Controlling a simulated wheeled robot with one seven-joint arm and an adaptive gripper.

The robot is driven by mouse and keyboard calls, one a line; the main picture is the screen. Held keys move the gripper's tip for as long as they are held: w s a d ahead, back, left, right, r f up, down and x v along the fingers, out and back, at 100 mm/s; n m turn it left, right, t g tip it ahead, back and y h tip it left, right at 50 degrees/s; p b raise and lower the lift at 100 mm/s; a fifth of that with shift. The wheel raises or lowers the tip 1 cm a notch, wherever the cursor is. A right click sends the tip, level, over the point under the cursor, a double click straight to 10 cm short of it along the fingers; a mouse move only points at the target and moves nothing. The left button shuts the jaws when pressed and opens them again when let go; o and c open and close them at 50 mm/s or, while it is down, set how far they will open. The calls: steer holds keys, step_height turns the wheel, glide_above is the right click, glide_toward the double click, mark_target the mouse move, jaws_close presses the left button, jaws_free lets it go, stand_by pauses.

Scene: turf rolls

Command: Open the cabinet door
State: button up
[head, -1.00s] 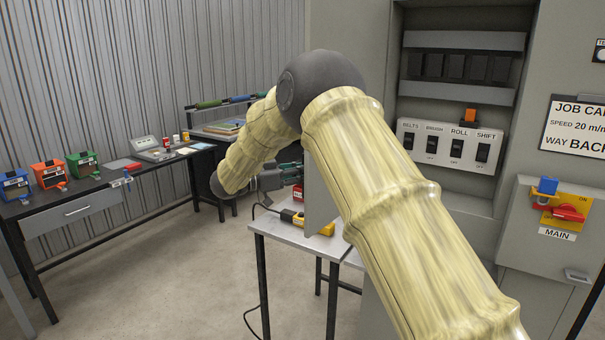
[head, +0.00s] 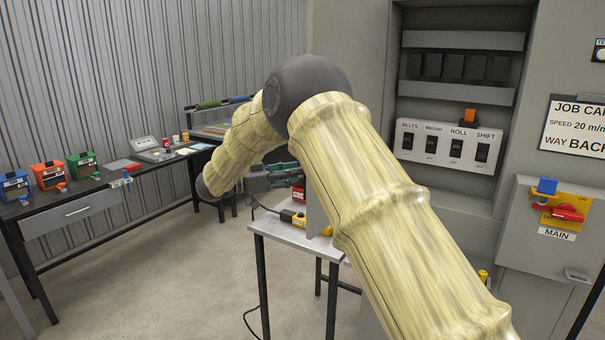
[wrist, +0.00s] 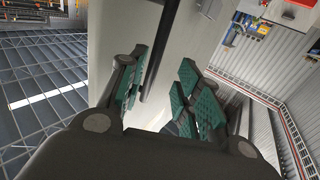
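The grey cabinet (head: 450,210) stands at the right in the head view, its compartment showing labelled switches. A grey panel (head: 316,205), which looks like its door standing out from the front, is mostly hidden behind my arm. My gripper (head: 278,178) is left of that panel in the head view, partly hidden by my forearm. In the wrist view my gripper (wrist: 163,95) has its green-padded fingers apart. A pale panel (wrist: 180,40) and a dark bar (wrist: 160,50), perhaps the handle, show between and beyond them. I cannot tell whether the fingers touch the bar.
A small table (head: 285,232) with a yellow tool (head: 291,217) stands below my gripper. A black workbench (head: 110,185) with coloured bins runs along the left wall. A grey box with a red MAIN switch (head: 566,212) is at right. Floor at lower left is clear.

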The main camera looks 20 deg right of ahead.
steer(key=a, duration=0.8)
steer(key=shift+a, duration=0.15)
steer(key=shift+s, duration=0.1)
steer(key=d+f+n+t+y, duration=0.25)
steer(key=f+n+t, duration=0.25)
steer(key=f, duration=0.7)
steer(key=d+f+n+t+y, duration=0.1)
steer(key=d+f+n+t, duration=0.3)
steer(key=f, duration=0.8)
steer(key=s+f+n+t+y, duration=0.1)
steer(key=s+f+n+y, duration=0.25)
steer(key=s+f, duration=0.45)
steer(key=s+f+n+t+y, duration=0.15)
steer(key=s+f+y, duration=0.25)
steer(key=f, duration=0.8)
steer(key=s+a+f+n+g+y, duration=0.1)
steer(key=s+f+g+y, duration=0.15)
steer(key=s+f, duration=0.55)
steer(key=s+f+n+g+y, duration=0.2)
steer(key=s+f+g, duration=0.15)
steer(key=s, duration=0.95)
steer(key=s+f+g+y, duration=0.1)
steer(key=s+g, duration=0.2)
steer(key=s, duration=0.9)
steer(key=s+a+f+g+y, duration=0.1)
steer(key=s+g, duration=0.2)
steer(key=s, duration=1)
steer(key=shift+s+a+f+y, duration=0.15)
steer(key=shift+s+a+y, duration=0.1)
steer(key=shift+y, duration=0.1)
